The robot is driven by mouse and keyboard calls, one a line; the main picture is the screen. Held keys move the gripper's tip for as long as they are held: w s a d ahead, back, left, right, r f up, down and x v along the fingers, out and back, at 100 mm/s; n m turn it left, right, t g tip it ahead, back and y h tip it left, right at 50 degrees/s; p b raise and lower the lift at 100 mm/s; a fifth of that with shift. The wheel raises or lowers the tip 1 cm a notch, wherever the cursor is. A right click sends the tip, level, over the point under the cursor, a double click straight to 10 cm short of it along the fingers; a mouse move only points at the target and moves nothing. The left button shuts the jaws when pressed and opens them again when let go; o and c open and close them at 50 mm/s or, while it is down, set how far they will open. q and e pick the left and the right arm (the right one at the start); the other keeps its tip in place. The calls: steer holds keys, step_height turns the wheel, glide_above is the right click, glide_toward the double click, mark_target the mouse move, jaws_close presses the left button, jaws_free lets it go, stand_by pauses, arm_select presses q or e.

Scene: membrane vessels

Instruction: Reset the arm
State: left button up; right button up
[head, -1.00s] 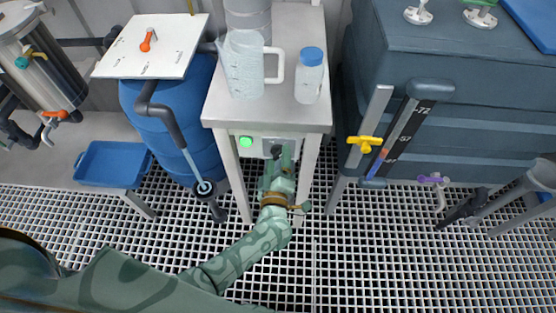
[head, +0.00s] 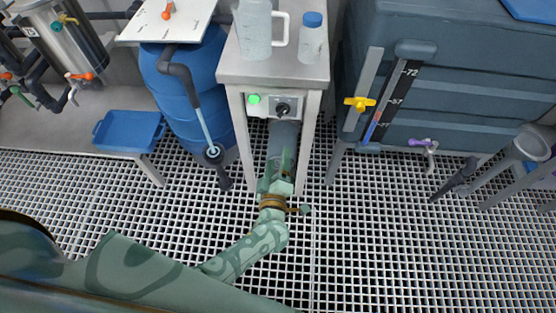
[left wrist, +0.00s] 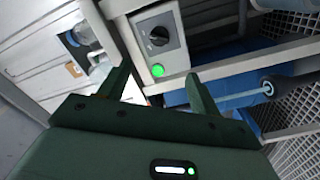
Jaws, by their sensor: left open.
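My left arm reaches up from the bottom left of the head view. Its green gripper (head: 283,168) is below and in front of a grey control box (head: 268,106) under the small table. In the left wrist view the gripper (left wrist: 158,75) has its two fingers apart with nothing held between them. The box carries a black rotary knob (head: 283,109) and a lit green button (head: 253,99). Both also show in the left wrist view, the knob (left wrist: 158,36) above the button (left wrist: 157,70). The gripper appears clear of the knob. My right gripper is not in view.
The small table (head: 290,72) holds a clear jug (head: 253,35) and a blue-capped bottle (head: 311,40). A blue barrel (head: 190,85) stands left, a large dark tank (head: 450,100) right. Table legs flank my gripper. The grating floor (head: 370,240) is open.

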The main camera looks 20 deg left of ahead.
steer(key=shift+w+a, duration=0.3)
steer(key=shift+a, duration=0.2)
